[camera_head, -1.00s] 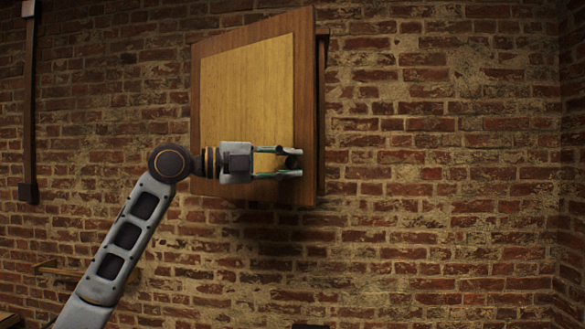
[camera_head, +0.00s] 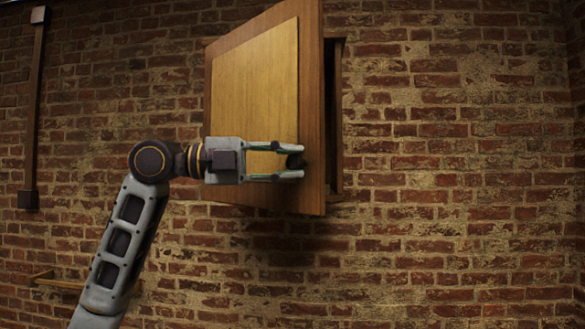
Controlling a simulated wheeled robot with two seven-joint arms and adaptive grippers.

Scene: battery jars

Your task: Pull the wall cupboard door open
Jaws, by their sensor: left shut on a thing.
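The wall cupboard door (camera_head: 255,85) is a wooden panel with a darker frame, and it stands partly open. Its right edge is swung out from the wall, and its left side stays nearer the wall. A narrow strip of the cupboard body (camera_head: 337,110) shows to the right of the door, with a dark gap between. My left gripper (camera_head: 296,162) is in front of the door's lower right part, shut on a small dark knob (camera_head: 295,161) near that edge. The fingers partly hide the knob. My right gripper is not in view.
A brick wall (camera_head: 450,150) fills the background. A dark vertical pipe or conduit (camera_head: 35,110) with a box at its lower end runs down the left. A small wooden piece (camera_head: 58,282) sits low at left. The space right of the cupboard is clear.

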